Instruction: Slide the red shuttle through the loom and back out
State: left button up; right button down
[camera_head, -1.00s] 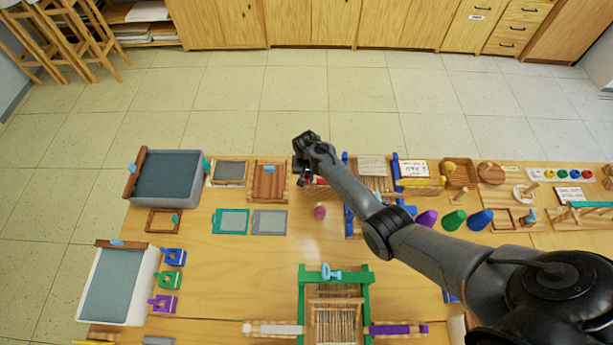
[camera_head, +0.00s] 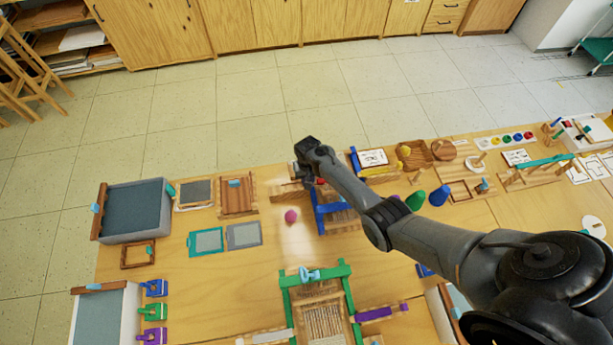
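The blue-framed loom (camera_head: 320,213) stands on the table right of centre, and my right arm hides much of it. My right gripper (camera_head: 306,182), on the arm from the right, points down at the loom's left side. A small red patch, likely part of the red shuttle (camera_head: 320,182), shows beside the gripper. A blurred wooden piece (camera_head: 287,192) lies just left of the gripper; I cannot tell whether it belongs to the shuttle. The fingers are too small and dark to show whether they hold anything. My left gripper is out of view.
A green-framed loom (camera_head: 288,301) stands in front, with a purple shuttle (camera_head: 374,314) at its right. A pink ball (camera_head: 291,216) lies left of the blue loom. A wooden tray (camera_head: 238,198) is farther left. Cones (camera_head: 439,196) stand at right. Bare table lies between the looms.

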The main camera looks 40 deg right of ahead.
jog(key=shift+s+d, duration=0.15)
jog(key=shift+d, duration=0.1)
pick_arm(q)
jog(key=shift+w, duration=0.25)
pick_arm(e)
jog(key=c, duration=1.4)
grip_release()
jog(key=shift+c, duration=0.2)
jog(key=o, duration=0.4)
jog(key=shift+s+d, duration=0.15)
jog(key=shift+d, duration=0.05)
jog(key=shift+c, duration=0.2)
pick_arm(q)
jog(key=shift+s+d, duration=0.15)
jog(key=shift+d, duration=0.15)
pick_arm(e)
jog(key=shift+a, duration=0.1)
